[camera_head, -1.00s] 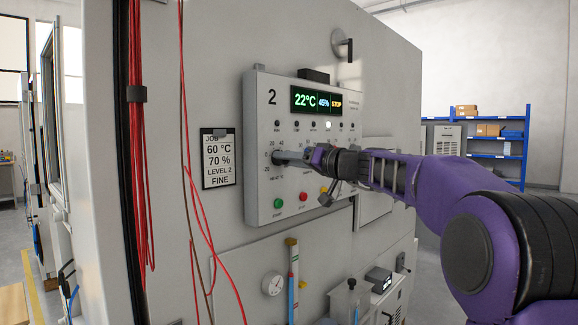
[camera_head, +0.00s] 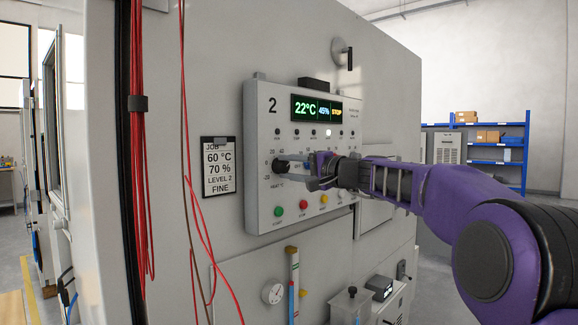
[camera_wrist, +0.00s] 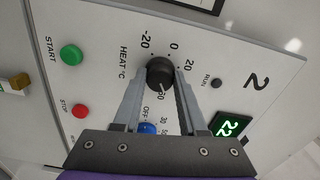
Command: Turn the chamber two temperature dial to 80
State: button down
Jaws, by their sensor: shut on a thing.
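The control panel marked 2 (camera_head: 262,110) is on the grey chamber wall. Its HEAT °C dial (camera_head: 279,166) is a black knob at the panel's left, with a printed scale. In the wrist view the dial (camera_wrist: 160,70) sits between my fingertips, with -20, 0 and 20 readable around it. The pointer's exact setting cannot be read. My gripper (camera_head: 291,171) is shut on the dial, one finger on each side; it also shows in the wrist view (camera_wrist: 160,77). The display (camera_head: 316,107) reads 22°C, 45% and STOP.
A green START button (camera_head: 278,211) and a red STOP button (camera_head: 302,207) lie below the dial. A job card (camera_head: 219,167) left of the panel reads 60 °C, 70 %, LEVEL 2, FINE. Red cables (camera_head: 140,150) hang further left. A gauge (camera_head: 273,291) is below.

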jog(key=m, duration=0.2)
jog(key=m+p, duration=0.1)
jog(key=shift+r+m, duration=0.3)
jog(key=shift+m, duration=0.1)
jog(key=m+p, duration=0.2)
jog(key=m, duration=0.1)
jog(key=shift+m, duration=0.3)
jog(key=shift+r+m+p, duration=0.1)
jog(key=shift+m+p, duration=0.8)
jog(key=shift+m, duration=0.3)
jog(key=shift+m+p, duration=1)
jog(key=shift+m, duration=0.7)
jog(key=shift+c, duration=2.3)
grip_release()
jog(key=shift+a+f, duration=0.1)
jog(key=shift+f, duration=0.1)
jog(key=shift+w, duration=0.1)
jog(key=shift+f, duration=0.1)
